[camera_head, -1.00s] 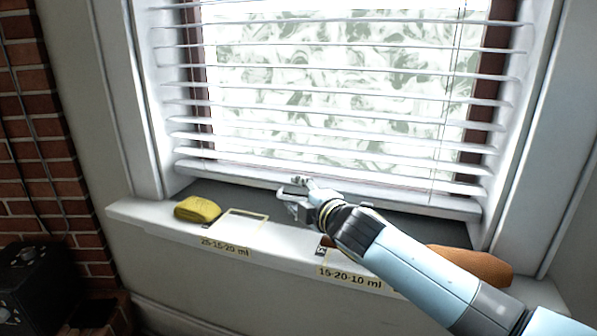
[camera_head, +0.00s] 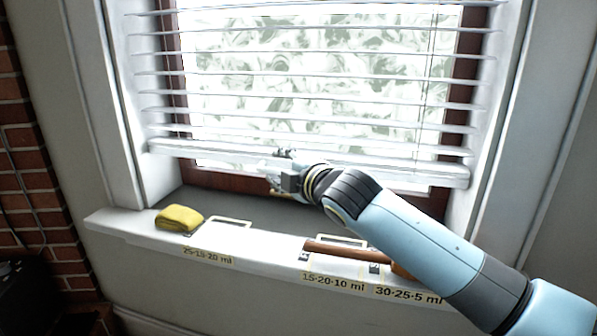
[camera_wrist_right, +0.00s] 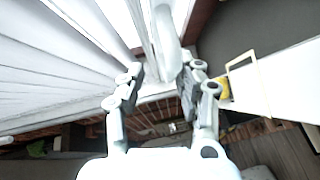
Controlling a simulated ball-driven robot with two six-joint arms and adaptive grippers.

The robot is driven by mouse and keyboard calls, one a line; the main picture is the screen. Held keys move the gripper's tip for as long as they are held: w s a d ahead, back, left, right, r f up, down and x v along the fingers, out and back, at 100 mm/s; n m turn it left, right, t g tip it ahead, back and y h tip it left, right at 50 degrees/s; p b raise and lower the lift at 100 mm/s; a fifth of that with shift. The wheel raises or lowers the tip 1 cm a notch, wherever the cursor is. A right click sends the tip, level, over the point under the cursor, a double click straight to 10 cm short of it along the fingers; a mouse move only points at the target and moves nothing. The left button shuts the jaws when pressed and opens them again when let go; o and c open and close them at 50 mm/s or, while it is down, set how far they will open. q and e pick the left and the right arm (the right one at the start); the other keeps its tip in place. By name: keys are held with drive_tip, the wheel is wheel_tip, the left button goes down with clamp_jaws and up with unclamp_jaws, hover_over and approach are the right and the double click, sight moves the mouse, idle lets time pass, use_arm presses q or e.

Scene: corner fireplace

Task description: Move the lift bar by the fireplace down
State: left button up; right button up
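The lift bar (camera_head: 400,172) is the white bottom rail of the window blind. It hangs level above the sill, with brown window frame showing below it. My right gripper (camera_head: 278,168) is at the bar's middle, one finger above it and one below. My left gripper is not in view.
A yellow folded cloth (camera_head: 180,218) lies on the white sill (camera_head: 110,222) at the left. A brown object (camera_head: 345,250) lies on the sill, partly behind my right arm. Brick wall (camera_head: 30,165) is at the far left. Deep white window jambs flank the blind.

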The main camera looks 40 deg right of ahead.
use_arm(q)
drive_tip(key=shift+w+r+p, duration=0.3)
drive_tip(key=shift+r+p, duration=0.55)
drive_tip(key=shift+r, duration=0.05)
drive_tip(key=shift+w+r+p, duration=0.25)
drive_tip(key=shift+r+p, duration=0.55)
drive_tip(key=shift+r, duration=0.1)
use_arm(e)
drive_tip(key=v, duration=1.1)
drive_tip(key=shift+s, duration=0.15)
wheel_tip(320, 180, down, 5)
drive_tip(key=n+t+b, duration=0.3)
drive_tip(key=b, duration=1.2)
drive_tip(key=w, duration=0.4)
drive_tip(key=w+d+r, duration=0.1)
drive_tip(key=w, duration=0.2)
drive_tip(key=w+d+r+p, duration=0.1)
drive_tip(key=w, duration=0.3)
drive_tip(key=shift+w, duration=0.35)
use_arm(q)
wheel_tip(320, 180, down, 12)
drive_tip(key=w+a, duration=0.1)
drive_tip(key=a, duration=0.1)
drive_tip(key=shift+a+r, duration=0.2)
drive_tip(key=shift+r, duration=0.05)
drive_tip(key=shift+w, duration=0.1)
